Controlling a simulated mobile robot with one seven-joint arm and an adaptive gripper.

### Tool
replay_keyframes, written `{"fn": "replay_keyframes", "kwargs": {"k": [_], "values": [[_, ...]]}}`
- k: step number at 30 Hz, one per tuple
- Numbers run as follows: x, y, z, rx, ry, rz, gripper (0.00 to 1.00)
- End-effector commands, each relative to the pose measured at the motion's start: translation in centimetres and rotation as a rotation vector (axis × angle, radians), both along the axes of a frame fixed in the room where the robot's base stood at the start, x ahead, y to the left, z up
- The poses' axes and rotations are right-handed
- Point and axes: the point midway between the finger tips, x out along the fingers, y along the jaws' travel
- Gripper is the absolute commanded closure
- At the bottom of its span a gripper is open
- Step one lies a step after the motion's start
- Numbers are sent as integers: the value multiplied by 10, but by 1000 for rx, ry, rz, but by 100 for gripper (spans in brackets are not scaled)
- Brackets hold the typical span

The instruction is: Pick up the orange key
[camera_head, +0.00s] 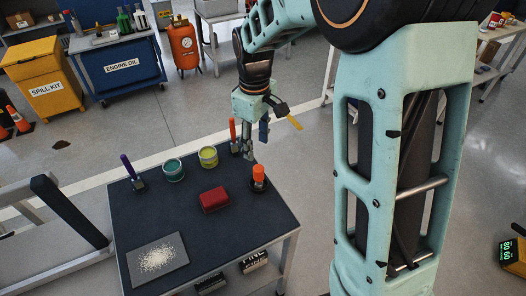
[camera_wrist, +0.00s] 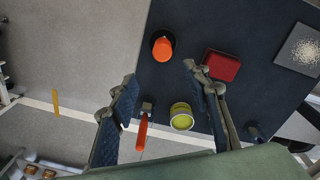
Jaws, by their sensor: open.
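No plainly key-shaped thing shows; two orange pieces stand on the dark table (camera_head: 245,232), and I cannot tell which is the key. One is a short orange piece (camera_head: 258,173) in a round black base near the table's right edge; in the wrist view its orange top (camera_wrist: 162,48) lies just beyond my fingertips. The other is an upright red-orange handle (camera_head: 233,129) on a small dark base at the back edge; it shows between my fingers in the wrist view (camera_wrist: 142,132). My gripper (camera_head: 256,146) is open and empty, above the table's back right side.
A dark red box (camera_head: 214,199), a yellow-green can (camera_head: 208,157), a teal can (camera_head: 173,170) and a purple-handled piece (camera_head: 127,166) stand nearby. A grey sheet with pale grains (camera_head: 135,270) lies at front left. Bare tabletop lies between. A yellow strip (camera_wrist: 55,103) shows left of my gripper.

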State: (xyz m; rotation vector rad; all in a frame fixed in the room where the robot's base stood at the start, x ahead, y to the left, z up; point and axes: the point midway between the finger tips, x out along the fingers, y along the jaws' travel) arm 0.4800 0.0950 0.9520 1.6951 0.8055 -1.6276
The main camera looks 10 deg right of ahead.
Motion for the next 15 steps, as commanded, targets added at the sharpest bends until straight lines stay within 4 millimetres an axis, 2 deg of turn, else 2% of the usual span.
{"fn": "replay_keyframes", "kwargs": {"k": [5,12,15], "values": [[-8,0,-14,5,49,96,56],[-9,0,-52,5,52,104,56],[-9,0,-62,4,50,103,56]]}}
